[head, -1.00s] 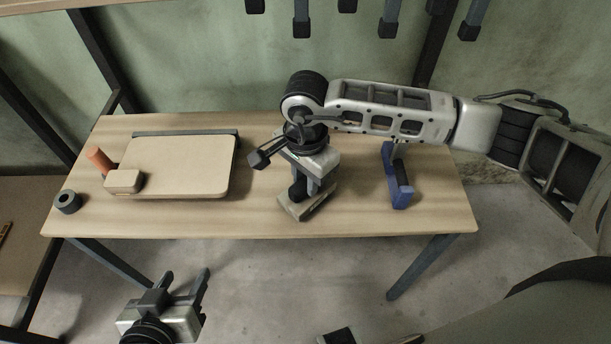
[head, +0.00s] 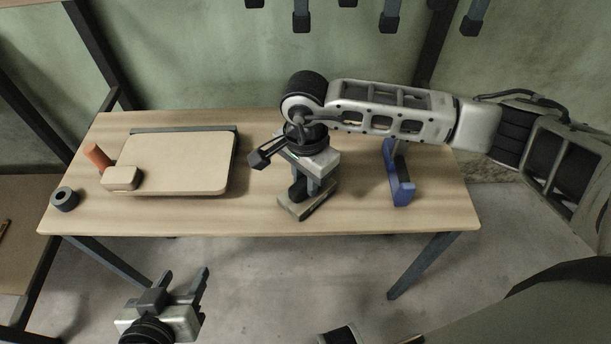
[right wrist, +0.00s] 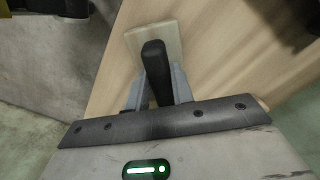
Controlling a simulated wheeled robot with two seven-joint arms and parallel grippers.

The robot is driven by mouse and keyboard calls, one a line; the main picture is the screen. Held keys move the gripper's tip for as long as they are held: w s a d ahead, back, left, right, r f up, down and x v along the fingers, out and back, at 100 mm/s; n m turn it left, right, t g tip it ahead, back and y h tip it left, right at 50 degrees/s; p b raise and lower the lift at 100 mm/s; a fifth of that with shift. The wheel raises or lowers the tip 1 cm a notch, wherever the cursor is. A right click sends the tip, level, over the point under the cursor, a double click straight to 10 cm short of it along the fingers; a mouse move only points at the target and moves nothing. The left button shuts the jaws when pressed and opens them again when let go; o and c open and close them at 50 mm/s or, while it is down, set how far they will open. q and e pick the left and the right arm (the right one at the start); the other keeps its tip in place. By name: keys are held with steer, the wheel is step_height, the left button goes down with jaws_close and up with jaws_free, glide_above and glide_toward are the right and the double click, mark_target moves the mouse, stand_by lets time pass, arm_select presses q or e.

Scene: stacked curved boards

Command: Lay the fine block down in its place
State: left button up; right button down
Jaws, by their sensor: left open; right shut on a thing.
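The block (head: 300,208) has a pale flat base and a dark upright handle, and I take it to be the fine block. My right gripper (head: 309,186) points down and is shut on the dark handle. In the right wrist view the handle (right wrist: 156,68) stands between the fingers, over the pale base (right wrist: 168,42). The base is at or just above the table near its front edge; I cannot tell if it touches. My left gripper (head: 185,279) is open and empty in front of the table, low down.
A pale board (head: 190,160) with rounded corners lies left on the wooden table (head: 260,220). A blue tool or stand (head: 401,187) stands right of my right gripper.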

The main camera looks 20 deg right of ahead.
arm_select(q)
steer(key=shift+f, duration=0.15)
arm_select(e)
steer(key=shift+f, duration=0.1)
steer(key=c, duration=1.1)
jaws_free()
steer(key=shift+r, duration=0.25)
arm_select(q)
steer(key=shift+s+d+r, duration=0.1)
steer(key=shift+r, duration=0.3)
arm_select(e)
step_height(320, 180, up, 16)
steer(key=shift+f, duration=0.25)
